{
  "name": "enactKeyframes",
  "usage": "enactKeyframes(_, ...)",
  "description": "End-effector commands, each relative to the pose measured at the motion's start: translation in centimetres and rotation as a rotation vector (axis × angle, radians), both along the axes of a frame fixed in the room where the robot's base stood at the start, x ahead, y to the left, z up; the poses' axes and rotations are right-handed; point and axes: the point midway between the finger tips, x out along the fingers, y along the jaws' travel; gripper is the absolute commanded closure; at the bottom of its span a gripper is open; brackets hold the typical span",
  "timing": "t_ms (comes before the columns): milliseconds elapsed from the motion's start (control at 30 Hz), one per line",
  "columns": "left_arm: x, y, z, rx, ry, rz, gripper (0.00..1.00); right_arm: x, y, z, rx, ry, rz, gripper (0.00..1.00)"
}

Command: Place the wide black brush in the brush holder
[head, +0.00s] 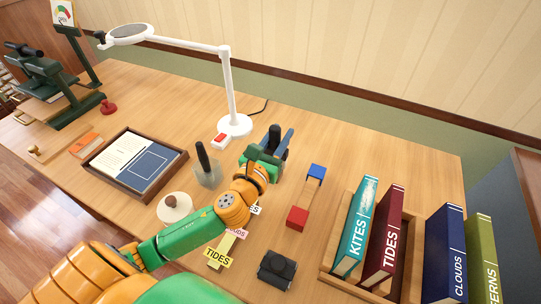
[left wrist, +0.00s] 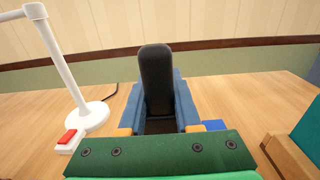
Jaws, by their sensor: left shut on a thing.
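My left gripper (head: 280,147) is over the middle of the desk, with its blue fingers shut on the wide black brush (head: 274,134). In the left wrist view the black brush (left wrist: 157,75) stands up between the two fingers, its rounded end upward; its lower part is hidden by the gripper body. A translucent grey cup (head: 207,177), which looks like the brush holder, stands on the desk to the left of the gripper. A dark handle (head: 202,156) sticks up out of it, leaning slightly. My right gripper is not in view.
A white lamp (head: 234,123) stands behind the gripper, with a red switch (head: 221,140). A framed tray (head: 128,185), a pale knobbed object (head: 174,207), blue (head: 316,172) and red (head: 297,218) blocks, a black box (head: 277,269) and a book rack (head: 345,287) surround it.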

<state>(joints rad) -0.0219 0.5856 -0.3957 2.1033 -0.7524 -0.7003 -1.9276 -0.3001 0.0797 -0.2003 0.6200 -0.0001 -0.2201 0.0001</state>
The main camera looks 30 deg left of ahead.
Motion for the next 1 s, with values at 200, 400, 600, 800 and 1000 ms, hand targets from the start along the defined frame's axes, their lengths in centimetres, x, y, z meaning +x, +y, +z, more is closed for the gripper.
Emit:
enactKeyframes(200, 2.2, 2.9, -5.1, -0.001, 0.001, 0.000, 1.00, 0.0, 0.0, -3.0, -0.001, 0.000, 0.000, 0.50)
enactKeyframes(400, 2.8, 3.7, -8.6, -0.006, 0.004, -0.001, 1.00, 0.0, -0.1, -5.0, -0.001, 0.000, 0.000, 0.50)
enactKeyframes(600, 2.8, 3.7, -8.9, -0.002, 0.001, -0.003, 1.00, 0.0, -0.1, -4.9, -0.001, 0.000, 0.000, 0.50)
enactKeyframes(800, 2.8, 3.6, -9.2, -0.001, 0.001, -0.003, 1.00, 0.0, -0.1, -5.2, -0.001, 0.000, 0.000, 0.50)
enactKeyframes(1000, 2.8, 3.6, -9.3, -0.001, 0.002, -0.003, 0.38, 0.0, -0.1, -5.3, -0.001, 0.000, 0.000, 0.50)
